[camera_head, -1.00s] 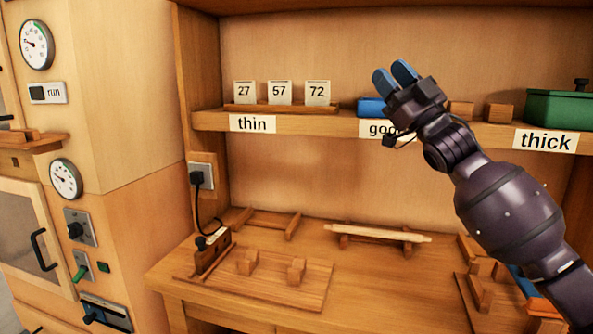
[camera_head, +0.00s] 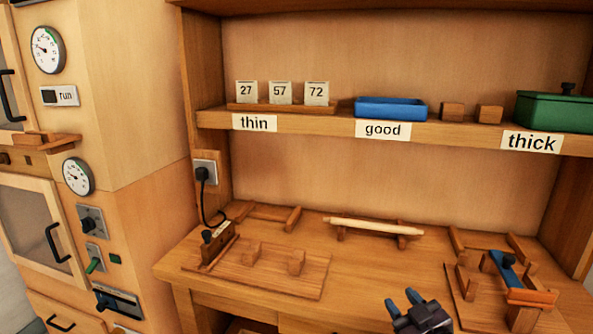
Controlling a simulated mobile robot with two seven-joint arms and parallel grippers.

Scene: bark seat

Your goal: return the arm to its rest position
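My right gripper (camera_head: 413,300) shows at the bottom of the head view, just in front of the workbench (camera_head: 365,285). Its two blue fingertips point up and stand a little apart, with nothing between them. The rest of my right arm is below the picture. My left gripper is not in view.
A shelf holds number cards (camera_head: 280,93), a blue tray (camera_head: 390,109), two wooden blocks (camera_head: 452,111) and a green lidded box (camera_head: 555,110). On the bench are a pale rod (camera_head: 372,226) on a stand and a blue-and-orange tool (camera_head: 505,268). A panelled cabinet (camera_head: 130,100) stands left.

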